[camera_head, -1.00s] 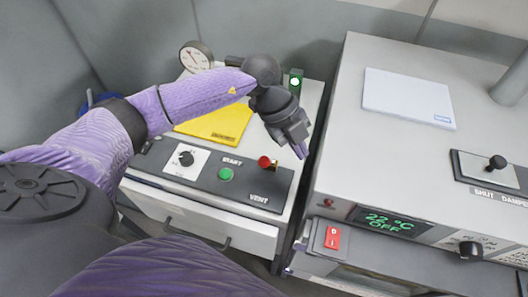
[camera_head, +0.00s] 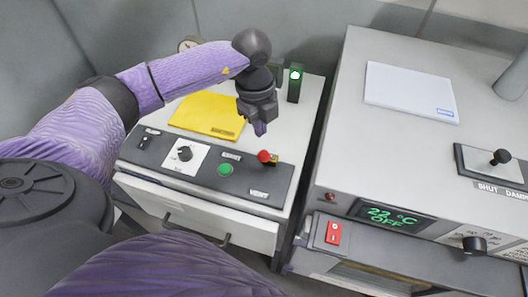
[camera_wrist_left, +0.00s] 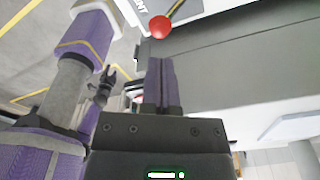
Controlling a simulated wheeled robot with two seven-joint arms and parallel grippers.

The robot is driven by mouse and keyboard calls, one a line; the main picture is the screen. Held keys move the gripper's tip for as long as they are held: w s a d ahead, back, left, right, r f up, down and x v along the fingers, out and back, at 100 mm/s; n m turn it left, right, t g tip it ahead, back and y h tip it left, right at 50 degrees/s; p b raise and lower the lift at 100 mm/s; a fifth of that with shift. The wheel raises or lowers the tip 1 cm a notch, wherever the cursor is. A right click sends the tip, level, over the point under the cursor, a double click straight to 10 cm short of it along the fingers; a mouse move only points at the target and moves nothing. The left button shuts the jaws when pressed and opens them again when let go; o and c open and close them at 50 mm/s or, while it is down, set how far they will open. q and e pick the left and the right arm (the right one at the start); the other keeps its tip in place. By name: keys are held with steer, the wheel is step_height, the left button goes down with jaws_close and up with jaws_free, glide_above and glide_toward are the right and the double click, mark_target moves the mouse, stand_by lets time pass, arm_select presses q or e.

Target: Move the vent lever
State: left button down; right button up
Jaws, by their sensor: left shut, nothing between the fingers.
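The vent lever has a red ball knob (camera_head: 264,156) and stands on the dark control panel (camera_head: 250,181) above the word VENT. Its red knob (camera_wrist_left: 160,27) also shows in the left wrist view, beyond my fingertips. My left gripper (camera_head: 259,129) is shut and empty. It points down just above and behind the red knob, with a gap between them. In the left wrist view its closed purple fingers (camera_wrist_left: 160,82) point toward the knob. A small dark claw shape, possibly my right gripper (camera_wrist_left: 106,76), shows at the left of the wrist view; its jaws are unclear.
A green button (camera_head: 225,170) and a black dial (camera_head: 185,153) sit left of the lever. A yellow folder (camera_head: 209,115) lies behind them. A green-lit post (camera_head: 295,84) stands behind the gripper. The oven-like unit (camera_head: 340,130) rises on the right.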

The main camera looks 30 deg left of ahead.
mark_target(262, 151)
arm_select(q)
steer(key=f+b, duration=0.2)
steer(key=f, duration=0.1)
steer(key=f+b, duration=0.1)
steer(key=f, duration=0.1)
steer(key=shift+d+f+b, duration=0.1)
steer(key=shift+d+b, duration=0.15)
steer(key=shift+b, duration=0.15)
step_height(262, 151, down, 4)
steer(key=b, duration=0.3)
steer(key=shift+s+f, duration=0.15)
steer(key=shift+f, duration=0.05)
steer(key=shift+w+a+f, duration=0.1)
steer(key=shift+w, duration=0.1)
steer(key=shift+s+r, duration=0.15)
steer(key=shift+r, duration=0.05)
steer(key=a, duration=0.1)
steer(key=w+a+r, duration=0.1)
steer(key=shift+a, duration=0.35)
